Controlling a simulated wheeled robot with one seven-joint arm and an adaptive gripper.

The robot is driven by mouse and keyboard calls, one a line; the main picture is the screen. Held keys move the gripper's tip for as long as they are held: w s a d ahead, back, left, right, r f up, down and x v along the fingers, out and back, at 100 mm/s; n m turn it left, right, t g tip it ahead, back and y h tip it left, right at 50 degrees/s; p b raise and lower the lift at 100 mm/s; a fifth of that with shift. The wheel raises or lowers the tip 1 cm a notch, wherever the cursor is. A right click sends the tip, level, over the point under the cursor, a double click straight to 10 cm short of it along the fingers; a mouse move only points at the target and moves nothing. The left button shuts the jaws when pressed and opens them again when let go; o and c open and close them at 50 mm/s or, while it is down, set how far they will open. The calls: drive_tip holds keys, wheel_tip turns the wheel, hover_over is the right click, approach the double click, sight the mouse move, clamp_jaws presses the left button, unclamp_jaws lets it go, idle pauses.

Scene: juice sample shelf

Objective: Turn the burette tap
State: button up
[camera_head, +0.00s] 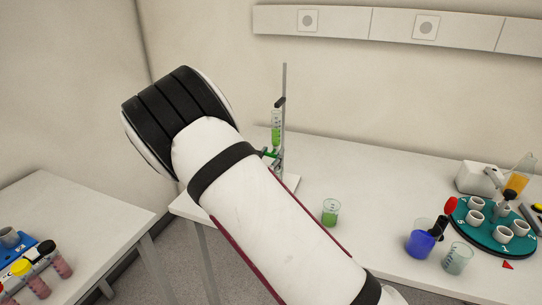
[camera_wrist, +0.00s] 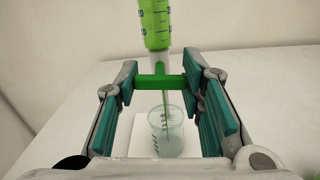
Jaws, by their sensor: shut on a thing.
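The burette (camera_head: 276,130) holds green liquid and hangs upright on a stand with a thin rod (camera_head: 284,90) at the back left of the bench. In the wrist view its graduated tube (camera_wrist: 155,22) comes down from the top. The green burette tap (camera_wrist: 158,82) lies crosswise below the tube, between the fingers. My gripper (camera_wrist: 160,84) is shut on the tap, with a teal-padded finger at each end of it. A clear beaker (camera_wrist: 168,134) stands below the tip on a white base (camera_wrist: 125,146). In the head view my arm hides most of my gripper.
A beaker of green liquid (camera_head: 331,214) stands on the bench right of my arm. Further right are a blue beaker (camera_head: 420,244), a pale beaker (camera_head: 457,258) and a teal round rack (camera_head: 484,236) with white cups. A side table (camera_head: 90,215) at left holds capped samples (camera_head: 37,285).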

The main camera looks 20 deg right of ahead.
drive_tip(key=m, duration=0.4)
drive_tip(key=shift+p, duration=0.3)
drive_tip(key=o, duration=1.2)
drive_tip(key=shift+c, duration=0.2)
drive_tip(key=shift+s, duration=0.1)
drive_tip(key=v, duration=1.1)
drive_tip(key=shift+s+a, duration=0.25)
drive_tip(key=shift+s, duration=0.05)
